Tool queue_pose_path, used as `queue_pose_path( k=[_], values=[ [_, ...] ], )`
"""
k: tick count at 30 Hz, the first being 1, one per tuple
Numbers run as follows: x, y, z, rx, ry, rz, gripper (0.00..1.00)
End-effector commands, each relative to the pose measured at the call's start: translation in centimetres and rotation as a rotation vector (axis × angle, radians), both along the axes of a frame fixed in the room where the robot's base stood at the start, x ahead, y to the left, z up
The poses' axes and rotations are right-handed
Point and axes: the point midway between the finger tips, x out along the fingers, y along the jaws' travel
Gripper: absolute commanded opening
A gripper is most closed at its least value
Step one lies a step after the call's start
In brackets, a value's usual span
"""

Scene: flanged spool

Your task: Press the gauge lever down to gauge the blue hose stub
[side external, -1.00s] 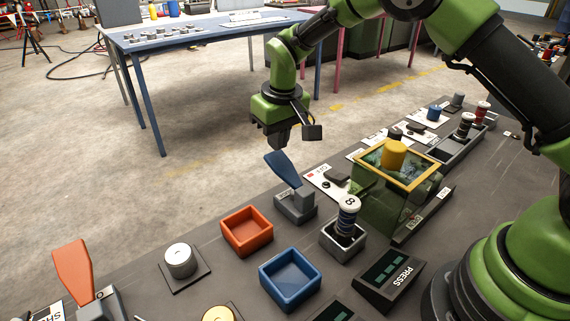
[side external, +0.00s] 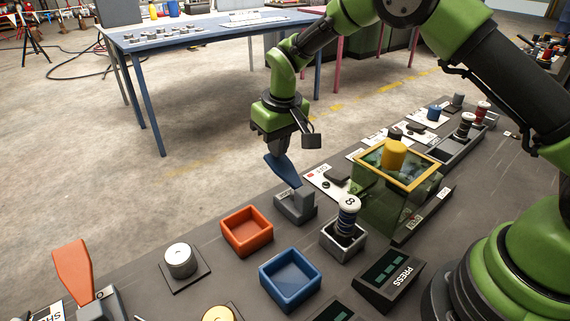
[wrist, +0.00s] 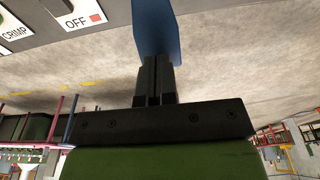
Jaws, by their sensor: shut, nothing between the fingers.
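The gauge lever's blue paddle (side external: 281,171) slants up to the left from its grey base (side external: 296,207). My gripper (side external: 280,151) is shut and empty, pointing down at the paddle's upper part; it appears to touch it, though the exact contact is hidden. In the wrist view the shut fingertips (wrist: 156,62) overlap the blue paddle (wrist: 154,28). A white-capped piece marked 8, with blue and dark bands (side external: 347,214), stands upright in a grey square holder (side external: 340,246) right of the lever. I cannot tell for sure that it is the blue hose stub.
An orange tray (side external: 246,246) and a blue tray (side external: 290,303) stand in front of the lever. A PRESS panel (side external: 389,280) and an orange lever (side external: 73,273) are nearer the front.

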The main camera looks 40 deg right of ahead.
Motion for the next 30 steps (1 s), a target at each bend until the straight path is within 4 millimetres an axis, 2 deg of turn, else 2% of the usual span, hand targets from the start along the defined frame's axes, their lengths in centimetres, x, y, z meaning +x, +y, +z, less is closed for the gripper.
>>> queue_pose_path(
  k=[23,26,30],
  values=[
    [-0.1,0.0,-4.8,-0.001,0.004,0.0,0.0],
    [0.0,0.0,-4.6,0.0,0.002,0.0,0.0],
    [0.0,0.0,-3.2,0.0,-0.002,0.0,0.0]
  ],
)
